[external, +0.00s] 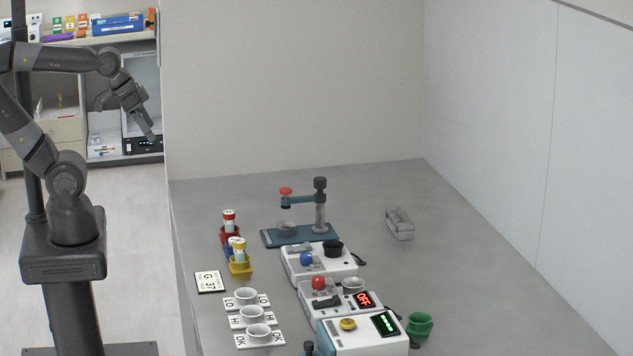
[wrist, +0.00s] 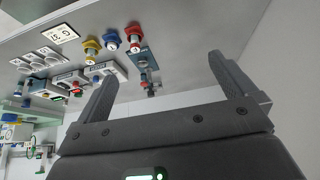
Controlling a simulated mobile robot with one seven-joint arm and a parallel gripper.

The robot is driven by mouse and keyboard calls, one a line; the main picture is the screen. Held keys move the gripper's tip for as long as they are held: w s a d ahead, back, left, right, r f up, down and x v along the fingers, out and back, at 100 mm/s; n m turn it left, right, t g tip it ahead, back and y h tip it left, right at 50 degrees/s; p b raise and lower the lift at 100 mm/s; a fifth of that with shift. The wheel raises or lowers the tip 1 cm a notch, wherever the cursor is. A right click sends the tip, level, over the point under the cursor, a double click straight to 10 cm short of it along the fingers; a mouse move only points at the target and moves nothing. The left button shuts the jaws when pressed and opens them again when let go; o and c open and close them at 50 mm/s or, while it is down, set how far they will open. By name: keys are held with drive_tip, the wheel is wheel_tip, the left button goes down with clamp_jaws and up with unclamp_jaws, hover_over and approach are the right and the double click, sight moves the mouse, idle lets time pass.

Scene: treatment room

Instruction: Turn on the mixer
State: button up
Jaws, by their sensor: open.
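Three white machines stand in a row on the grey table. The middle one (external: 338,298) has a red knob, a white dish and a red display reading OFF. The front one (external: 362,337) has a yellow knob and a lit green display. My gripper (external: 126,122) is open and empty, off to the left of the table and well apart from the machines. Its open fingers (wrist: 162,68) frame the wrist view.
A blue-based stand (external: 300,236) with a red knob is behind the machines. Capped vials in coloured holders (external: 239,266), a card (external: 210,282) and white cups (external: 251,316) line the left side. A green cup (external: 420,324) and grey box (external: 400,224) are right. The table's right side is mostly clear.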

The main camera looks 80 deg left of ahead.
drive_tip(key=shift+c, duration=0.2)
